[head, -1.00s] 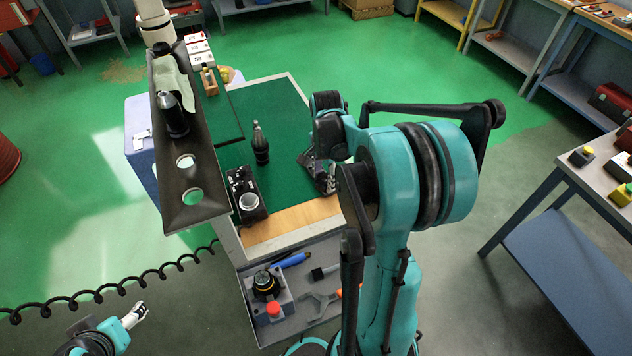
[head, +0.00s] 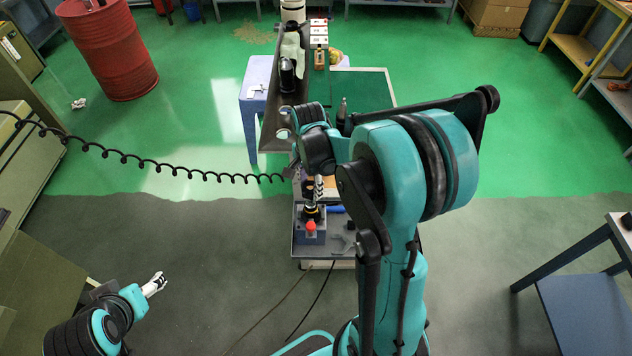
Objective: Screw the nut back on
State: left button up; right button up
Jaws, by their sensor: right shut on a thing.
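My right gripper (head: 318,188) points down over the front of the cart. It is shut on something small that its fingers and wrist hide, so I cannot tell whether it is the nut. Just below it stands a black tool holder with a yellow ring (head: 312,213), upright in a grey fixture block (head: 300,236) with a red knob (head: 311,227). I cannot tell whether the fingers touch the holder. My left gripper (head: 156,284) is at the lower left, over the floor and away from the cart. Its fingers are too small to judge.
The cart's lower grey tray (head: 330,248) also holds a blue-handled tool (head: 337,209). A dark perforated rail (head: 268,128) runs along the cart's left side. A dark bottle (head: 341,118) stands on the green mat (head: 372,84). A coiled cable (head: 150,163) hangs at left.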

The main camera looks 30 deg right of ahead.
aim_at(311, 202)
jog(key=shift+w+f, duration=0.15)
jog(key=shift+f, duration=0.3)
jog(key=shift+f+b, duration=1.35)
jog(key=shift+f, duration=0.25)
jog(key=shift+f+b, duration=0.9)
jog(key=shift+f, duration=0.1)
jog(key=shift+d, duration=0.1)
jog(key=shift+f+b, duration=0.8)
jog(key=shift+b, duration=0.25)
jog(key=m+b, duration=0.1)
jog(key=m, duration=0.3)
jog(key=shift+m, duration=1)
